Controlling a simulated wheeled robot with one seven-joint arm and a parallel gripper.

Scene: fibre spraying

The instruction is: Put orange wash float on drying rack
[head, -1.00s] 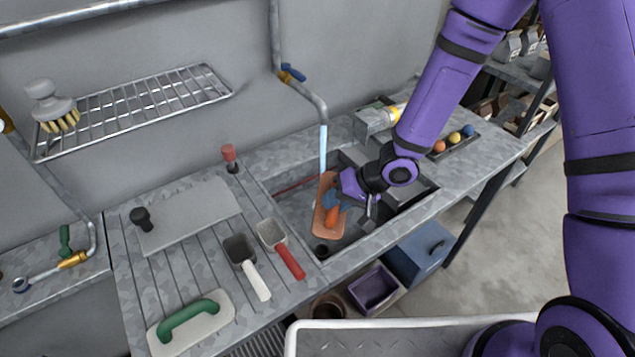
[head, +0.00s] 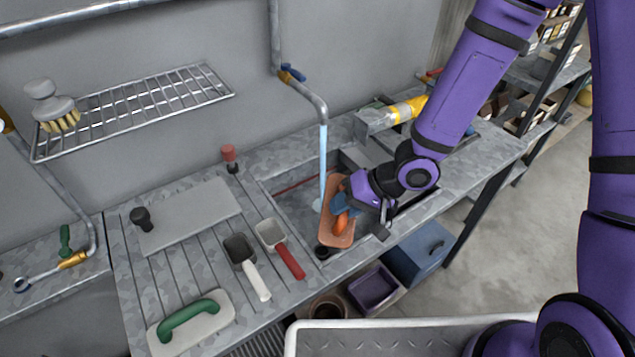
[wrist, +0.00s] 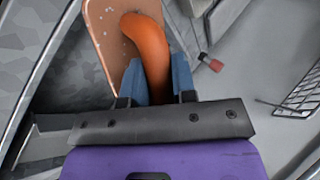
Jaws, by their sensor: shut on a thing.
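The orange wash float (head: 336,232) has a flat salmon-orange plate and a curved orange handle. It is in the sink (head: 297,212), tilted, beside the stream of water from the tap. My gripper (head: 344,205) is shut on its handle, with blue fingers around it. In the wrist view the float (wrist: 147,48) extends away from the fingers (wrist: 158,85), and pale specks show on its plate. The drying rack (head: 140,108) is a wire shelf on the wall at the upper left. It also shows at the right edge of the wrist view (wrist: 300,95).
A scrubbing brush (head: 50,105) sits on the rack's left end; the rest of the rack is bare. A green-handled float (head: 190,322) and two scoops (head: 244,262) lie on the drainboard. A red-topped item (head: 230,157) stands behind.

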